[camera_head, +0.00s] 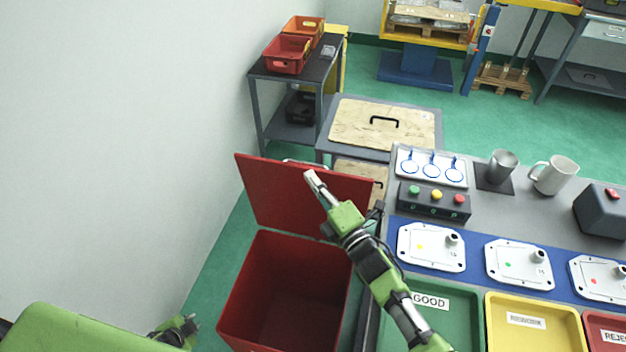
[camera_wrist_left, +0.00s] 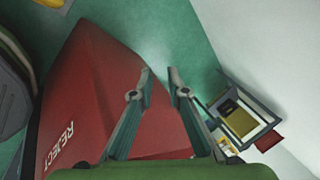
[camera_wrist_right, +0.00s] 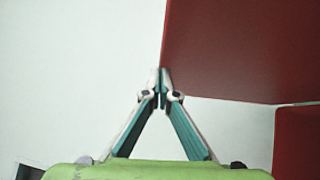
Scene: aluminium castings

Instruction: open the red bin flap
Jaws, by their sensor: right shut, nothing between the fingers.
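The red bin (camera_head: 290,280) stands open on the floor, with its inside visible and empty-looking. Its red flap (camera_head: 275,195) is swung up and stands tilted at the bin's far edge. My right gripper (camera_head: 310,178) is shut and empty in front of the flap's upper edge. In the right wrist view the shut fingertips (camera_wrist_right: 161,75) are beside the edge of a large red panel (camera_wrist_right: 235,50); contact is unclear. My left gripper (camera_head: 190,325) is low, left of the bin. In the left wrist view its fingers (camera_wrist_left: 158,72) are apart and empty, near the bin's REJECT side (camera_wrist_left: 95,100).
The workbench (camera_head: 480,215) stands right of the bin, with a green GOOD tray (camera_head: 445,305) and a yellow tray (camera_head: 535,320). A grey cart with a wooden board (camera_head: 375,125) is behind the flap. A white wall (camera_head: 110,130) closes off the left.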

